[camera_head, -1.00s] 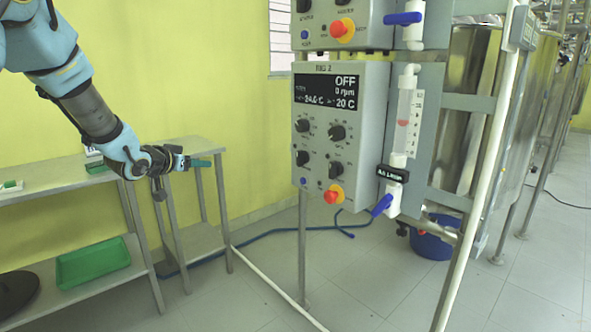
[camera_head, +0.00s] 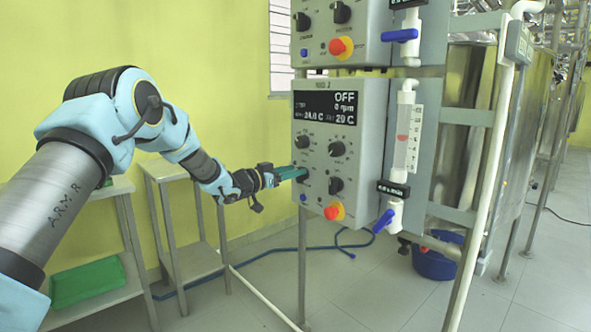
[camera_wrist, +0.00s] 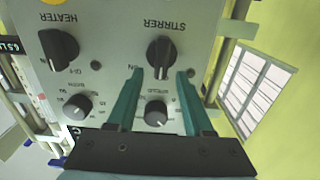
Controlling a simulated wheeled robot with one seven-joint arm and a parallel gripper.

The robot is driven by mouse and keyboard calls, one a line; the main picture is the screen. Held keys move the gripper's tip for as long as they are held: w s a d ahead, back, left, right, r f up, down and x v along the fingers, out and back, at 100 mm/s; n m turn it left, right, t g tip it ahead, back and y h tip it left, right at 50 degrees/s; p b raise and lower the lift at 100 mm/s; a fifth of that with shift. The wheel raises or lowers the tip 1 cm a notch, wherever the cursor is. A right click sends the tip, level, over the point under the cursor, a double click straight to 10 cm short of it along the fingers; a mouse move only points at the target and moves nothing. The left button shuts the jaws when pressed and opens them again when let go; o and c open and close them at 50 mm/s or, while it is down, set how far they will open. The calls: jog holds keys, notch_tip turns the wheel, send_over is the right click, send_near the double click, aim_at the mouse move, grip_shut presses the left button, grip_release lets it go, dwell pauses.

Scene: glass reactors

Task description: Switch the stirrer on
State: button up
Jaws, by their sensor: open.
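The control box (camera_head: 362,110) hangs on the rack. Its display (camera_head: 328,107) reads OFF and 0 rpm. My gripper (camera_head: 305,173) is at the box's lower left and hides the knob there. In the wrist view the black STIRRER knob (camera_wrist: 161,55) has its bar upright in the picture. My open gripper (camera_wrist: 160,73) has one green fingertip on each side of the knob's lower end; I cannot tell whether they touch it. A smaller grey-black knob (camera_wrist: 156,112) shows between the fingers.
The HEATER knob (camera_wrist: 60,49) is beside the STIRRER knob. A red-and-yellow stop button (camera_head: 333,211) sits low on the box. A blue-handled valve (camera_head: 383,221) is to its right. A second box (camera_head: 365,30) is above. Metal tables (camera_head: 160,172) stand at the left.

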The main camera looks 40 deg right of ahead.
jog(key=shift+d, duration=0.7)
jog(key=shift+f, duration=0.15)
grip_shut()
